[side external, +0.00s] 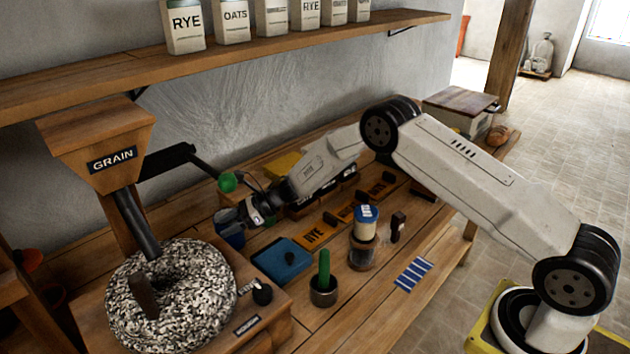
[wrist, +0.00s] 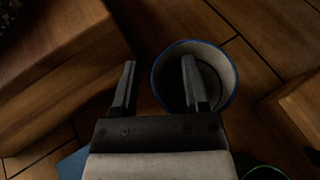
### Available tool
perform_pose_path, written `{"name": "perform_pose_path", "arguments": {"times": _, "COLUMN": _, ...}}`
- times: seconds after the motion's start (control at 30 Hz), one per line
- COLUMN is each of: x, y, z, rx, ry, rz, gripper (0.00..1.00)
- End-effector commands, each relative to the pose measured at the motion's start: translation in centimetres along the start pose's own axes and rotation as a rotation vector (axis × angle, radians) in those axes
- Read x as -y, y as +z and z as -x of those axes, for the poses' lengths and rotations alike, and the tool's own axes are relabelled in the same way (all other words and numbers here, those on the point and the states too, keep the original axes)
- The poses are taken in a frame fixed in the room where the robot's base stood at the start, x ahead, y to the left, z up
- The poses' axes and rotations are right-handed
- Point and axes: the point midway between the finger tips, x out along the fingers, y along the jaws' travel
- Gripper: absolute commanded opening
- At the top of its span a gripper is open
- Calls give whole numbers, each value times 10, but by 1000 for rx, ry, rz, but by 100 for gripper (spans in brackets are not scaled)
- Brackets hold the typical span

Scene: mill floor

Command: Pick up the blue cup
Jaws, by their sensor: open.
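The blue cup (side external: 230,232) stands on the wooden bench, left of my gripper (side external: 254,209) in the side view. In the wrist view the cup (wrist: 225,82) shows from above with a blue rim and a pale inside. My gripper (wrist: 159,66) is open there. Its right finger overlaps the cup's mouth and its left finger is left of the rim, so the cup's left wall lies between them in the picture. I cannot tell whether the right finger reaches inside the cup. Nothing is held.
A grain mill with a round speckled stone (side external: 205,310) stands at the left. A blue box (side external: 280,262), a pot with a green handle (side external: 323,290) and a jar with a blue lid (side external: 364,225) are nearby. Wooden blocks (wrist: 60,70) flank the cup.

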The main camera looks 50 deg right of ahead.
Motion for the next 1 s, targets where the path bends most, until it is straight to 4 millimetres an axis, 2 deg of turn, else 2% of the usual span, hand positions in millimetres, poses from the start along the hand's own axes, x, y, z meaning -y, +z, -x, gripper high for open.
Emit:
{"name": "perform_pose_path", "arguments": {"times": 0.23, "x": 0, "y": 0, "z": 0, "rx": 0, "ry": 0, "rz": 0, "gripper": 58}}
{"name": "perform_pose_path", "arguments": {"times": 0.27, "x": 0, "y": 0, "z": 0, "rx": 0, "ry": 0, "rz": 0, "gripper": 55}}
{"name": "perform_pose_path", "arguments": {"times": 0.43, "x": 0, "y": 0, "z": 0, "rx": 0, "ry": 0, "rz": 0, "gripper": 1}}
{"name": "perform_pose_path", "arguments": {"times": 1.0, "x": 0, "y": 0, "z": 0, "rx": 0, "ry": 0, "rz": 0, "gripper": 0}}
